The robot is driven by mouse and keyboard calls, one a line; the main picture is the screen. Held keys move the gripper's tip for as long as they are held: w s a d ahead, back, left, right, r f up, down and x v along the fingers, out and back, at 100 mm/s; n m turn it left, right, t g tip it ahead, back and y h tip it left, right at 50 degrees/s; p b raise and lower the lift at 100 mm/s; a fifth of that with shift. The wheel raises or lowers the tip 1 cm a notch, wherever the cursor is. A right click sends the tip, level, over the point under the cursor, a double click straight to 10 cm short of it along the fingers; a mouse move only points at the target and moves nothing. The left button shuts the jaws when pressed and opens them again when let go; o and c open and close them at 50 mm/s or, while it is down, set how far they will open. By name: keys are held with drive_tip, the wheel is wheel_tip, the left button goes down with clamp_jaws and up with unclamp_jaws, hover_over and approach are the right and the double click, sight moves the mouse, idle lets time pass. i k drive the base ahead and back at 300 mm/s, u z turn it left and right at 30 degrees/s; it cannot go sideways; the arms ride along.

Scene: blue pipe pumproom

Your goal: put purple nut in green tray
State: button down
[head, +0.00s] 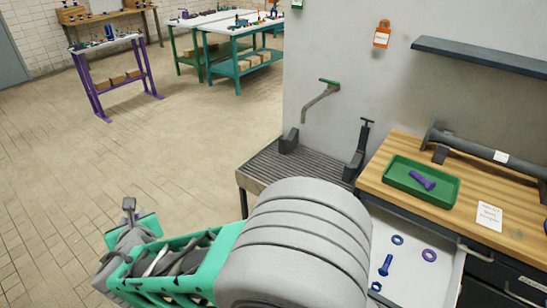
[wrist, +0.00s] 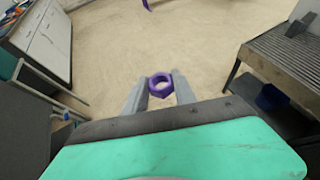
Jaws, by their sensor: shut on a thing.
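The purple nut (wrist: 161,86) is held between the two grey fingers of my gripper (wrist: 162,90) in the wrist view, above open floor. In the head view my gripper is at the lower left, mostly hidden behind my own arm, and the nut does not show clearly there. The green tray (head: 399,186) sits on the wooden workbench at the right in the head view, well apart from my gripper. A purple bolt (head: 422,181) lies in the tray.
Below the bench an open drawer (head: 412,286) holds a blue bolt (head: 386,264), a purple ring (head: 429,255) and blue pieces. A grey pipe (head: 480,148) lies behind the tray. A slatted metal stand (head: 268,167) adjoins the bench. The tiled floor (head: 190,140) at left is clear.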

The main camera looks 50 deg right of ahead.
sight(446, 194)
drive_tip(key=u, duration=0.5)
drive_tip(key=k, duration=0.6)
drive_tip(key=z, duration=1.35)
drive_tip(key=i, duration=0.5)
drive_tip(key=u, duration=0.05)
